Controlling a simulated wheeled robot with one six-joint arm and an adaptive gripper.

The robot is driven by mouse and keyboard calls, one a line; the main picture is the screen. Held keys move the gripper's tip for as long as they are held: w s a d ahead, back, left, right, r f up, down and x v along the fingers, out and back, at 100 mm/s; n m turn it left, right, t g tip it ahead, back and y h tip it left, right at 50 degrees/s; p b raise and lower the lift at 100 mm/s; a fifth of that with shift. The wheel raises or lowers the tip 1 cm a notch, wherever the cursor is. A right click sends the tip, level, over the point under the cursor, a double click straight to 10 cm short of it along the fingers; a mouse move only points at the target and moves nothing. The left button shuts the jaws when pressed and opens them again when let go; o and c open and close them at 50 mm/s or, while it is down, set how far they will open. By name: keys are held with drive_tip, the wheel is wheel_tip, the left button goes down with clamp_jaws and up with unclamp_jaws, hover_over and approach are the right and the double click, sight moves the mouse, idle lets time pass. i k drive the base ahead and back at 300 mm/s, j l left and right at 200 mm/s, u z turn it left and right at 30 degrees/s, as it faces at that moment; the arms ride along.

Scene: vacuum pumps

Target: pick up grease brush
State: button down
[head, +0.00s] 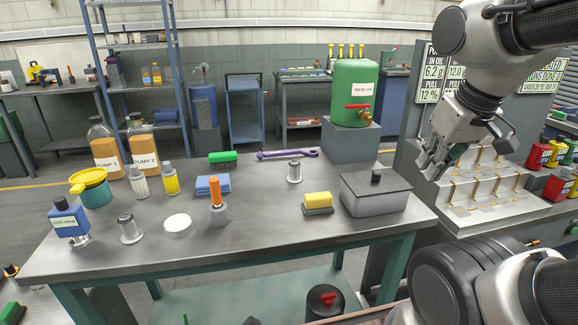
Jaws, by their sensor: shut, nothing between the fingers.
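An orange-handled tool, which looks like the grease brush (216,188), stands upright in a small grey pot (220,215) on the metal workbench (275,240). Its bristles are hidden inside the pot. My gripper (432,168) is at the upper right, beyond the bench's right end and beside the stepped rack. It is shut and empty, well apart from the brush.
A grey lidded box (375,198), a yellow-topped block (318,200) and a metal cylinder (294,172) stand on the bench's right half. A white round lid (178,225) lies left of the pot. A purple wrench (287,154) lies behind. The front bench area is clear.

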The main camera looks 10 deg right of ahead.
sight(214, 182)
drive_tip(key=k+j, duration=0.3)
drive_tip(key=j, duration=0.15)
drive_tip(key=k+j, duration=0.25)
drive_tip(key=j, duration=0.15)
drive_tip(key=k+j, duration=0.3)
drive_tip(key=j, duration=0.15)
